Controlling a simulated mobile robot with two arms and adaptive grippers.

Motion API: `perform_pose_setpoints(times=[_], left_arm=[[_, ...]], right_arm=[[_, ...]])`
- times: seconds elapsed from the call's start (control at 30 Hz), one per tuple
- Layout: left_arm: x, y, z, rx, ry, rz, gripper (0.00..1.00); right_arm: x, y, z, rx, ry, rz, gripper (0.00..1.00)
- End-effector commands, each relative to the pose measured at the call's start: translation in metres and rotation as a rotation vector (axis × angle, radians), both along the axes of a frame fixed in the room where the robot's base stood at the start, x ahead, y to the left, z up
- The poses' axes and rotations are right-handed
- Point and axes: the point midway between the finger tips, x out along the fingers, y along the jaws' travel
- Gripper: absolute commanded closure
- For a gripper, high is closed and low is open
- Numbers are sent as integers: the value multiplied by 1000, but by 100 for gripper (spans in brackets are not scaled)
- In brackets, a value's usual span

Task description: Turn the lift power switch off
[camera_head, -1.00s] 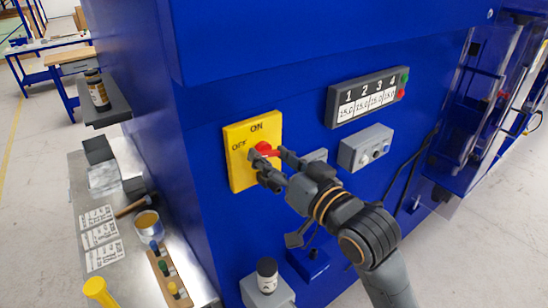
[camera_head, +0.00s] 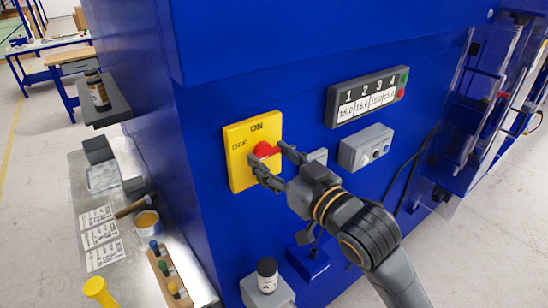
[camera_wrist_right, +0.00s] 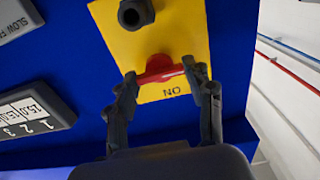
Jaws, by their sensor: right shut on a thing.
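The lift power switch is a yellow plate (camera_head: 238,170) on the blue machine face, marked ON at the top and OFF at the left. Its red knob (camera_head: 264,149) sits in the middle of the plate. My right gripper (camera_head: 266,160) reaches in from the lower right and is shut on the red knob. In the right wrist view, the two fingers (camera_wrist_right: 162,84) stand at either end of the red knob (camera_wrist_right: 160,68), near the ON mark, which is upside down there. The fingers hide part of the knob in the head view. My left gripper is not in view.
A numbered display (camera_head: 368,97) with green and red buttons and a grey control box (camera_head: 366,148) are right of the switch. A dark round part (camera_wrist_right: 136,13) sits on the yellow plate. A metal bench (camera_head: 128,250) with labels and tools stands at the left.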

Motion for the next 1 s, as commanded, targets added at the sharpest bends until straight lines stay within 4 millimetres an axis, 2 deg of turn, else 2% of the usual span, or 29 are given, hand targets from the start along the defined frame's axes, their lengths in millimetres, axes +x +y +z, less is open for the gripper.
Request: perform_pose_setpoints(times=[0.07, 0.1, 0.2, 0.57, 1.0], left_arm=[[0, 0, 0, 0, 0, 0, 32], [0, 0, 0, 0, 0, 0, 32], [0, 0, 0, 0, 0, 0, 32], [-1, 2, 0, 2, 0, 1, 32], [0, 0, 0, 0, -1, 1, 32]], right_arm=[[1, 0, 1, -3, -3, -2, 79], [1, 0, 1, -3, -3, -2, 41], [1, 0, 1, -2, -3, -2, 25], [-3, -3, 0, -1, -1, -1, 25], [-53, -40, -1, -2, 1, -1, 25]])
